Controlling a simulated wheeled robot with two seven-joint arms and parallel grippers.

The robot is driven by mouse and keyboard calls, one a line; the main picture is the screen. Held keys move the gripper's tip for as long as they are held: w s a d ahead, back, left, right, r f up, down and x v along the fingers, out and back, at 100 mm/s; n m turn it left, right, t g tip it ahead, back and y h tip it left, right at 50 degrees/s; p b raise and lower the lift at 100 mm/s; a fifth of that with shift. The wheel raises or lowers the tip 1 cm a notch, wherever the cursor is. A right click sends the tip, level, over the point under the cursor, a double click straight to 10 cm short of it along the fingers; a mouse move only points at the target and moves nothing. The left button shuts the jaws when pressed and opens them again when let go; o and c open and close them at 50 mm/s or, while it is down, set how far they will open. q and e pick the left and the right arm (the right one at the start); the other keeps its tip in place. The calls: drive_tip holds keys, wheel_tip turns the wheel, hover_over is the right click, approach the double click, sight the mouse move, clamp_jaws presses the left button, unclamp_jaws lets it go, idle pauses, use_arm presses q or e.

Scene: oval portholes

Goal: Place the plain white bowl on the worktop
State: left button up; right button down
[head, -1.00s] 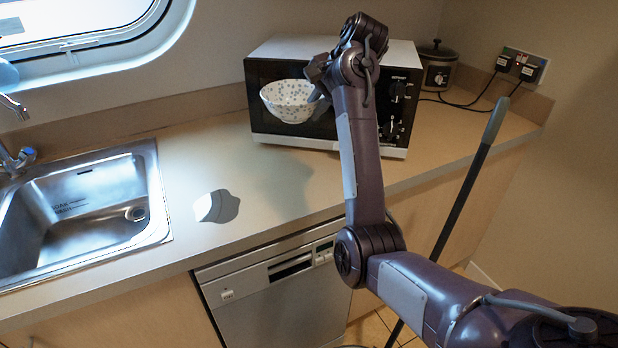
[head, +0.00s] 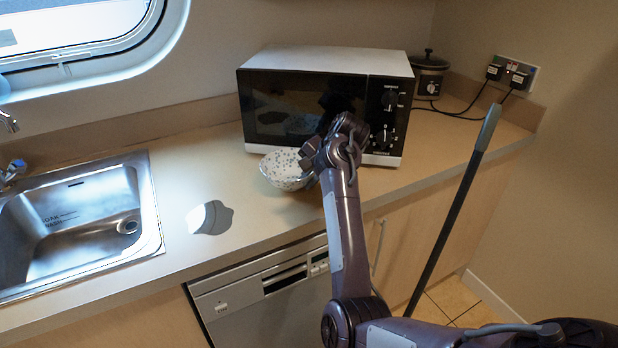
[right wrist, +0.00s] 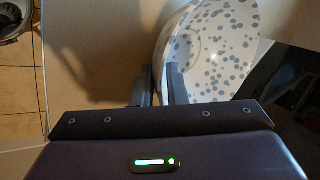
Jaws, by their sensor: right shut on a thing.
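A white bowl with blue-grey speckles (head: 284,172) is at the front of the microwave, over the worktop (head: 240,205). It is not plain white. My right gripper (head: 311,162) is shut on its right-hand rim. In the right wrist view the two fingers (right wrist: 163,84) pinch the wall of the speckled bowl (right wrist: 212,50). The bowl looks upright and very low; I cannot tell whether its base touches the worktop. I see no bowl without speckles. A small white object (head: 200,217) sits near the sink, its shape unclear. My left gripper is out of view.
The microwave (head: 330,62) stands right behind the bowl. A sink (head: 75,225) with a tap is at the left. A small cooker (head: 428,75) and plugs are at the back right. A dark pole (head: 455,215) leans at the worktop's front edge.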

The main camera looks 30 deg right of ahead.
drive_tip(key=c, duration=1.5)
unclamp_jaws()
drive_tip(key=shift+o, duration=0.2)
drive_tip(key=p+v, duration=0.2)
drive_tip(key=v, duration=1)
